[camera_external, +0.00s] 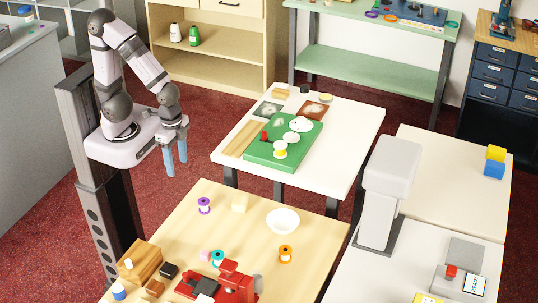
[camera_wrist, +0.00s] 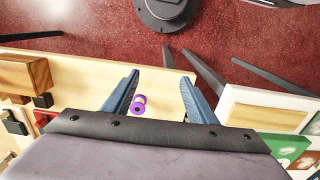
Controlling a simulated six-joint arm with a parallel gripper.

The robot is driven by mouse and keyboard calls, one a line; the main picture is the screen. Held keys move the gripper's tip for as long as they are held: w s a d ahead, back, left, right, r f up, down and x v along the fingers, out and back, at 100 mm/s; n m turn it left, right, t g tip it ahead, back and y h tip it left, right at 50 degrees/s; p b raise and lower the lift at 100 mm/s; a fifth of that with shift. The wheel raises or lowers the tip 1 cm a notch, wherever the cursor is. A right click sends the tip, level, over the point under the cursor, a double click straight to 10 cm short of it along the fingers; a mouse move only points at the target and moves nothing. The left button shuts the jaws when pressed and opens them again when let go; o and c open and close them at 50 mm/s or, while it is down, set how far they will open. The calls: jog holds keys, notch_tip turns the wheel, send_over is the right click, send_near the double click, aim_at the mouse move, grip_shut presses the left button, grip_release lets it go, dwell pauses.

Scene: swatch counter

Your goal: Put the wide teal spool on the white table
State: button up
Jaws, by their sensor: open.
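The teal spool (camera_external: 217,258) stands on the light wooden table (camera_external: 185,225), beside a pink spool (camera_external: 205,256) and close to a red machine. I cannot make it out in the wrist view. The white table (camera_external: 350,120) stands behind the wooden table and carries a green board. My gripper (camera_external: 175,155) is open and empty, hanging in the air left of the white table and behind the wooden table. In the wrist view my gripper (camera_wrist: 160,79) has its blue fingers wide apart, with a purple spool (camera_wrist: 138,104) showing far below between them.
The green board (camera_external: 290,150) holds several items. The white table's right side is bare.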

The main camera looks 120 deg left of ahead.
aim_at(217, 254)
dwell(0.4)
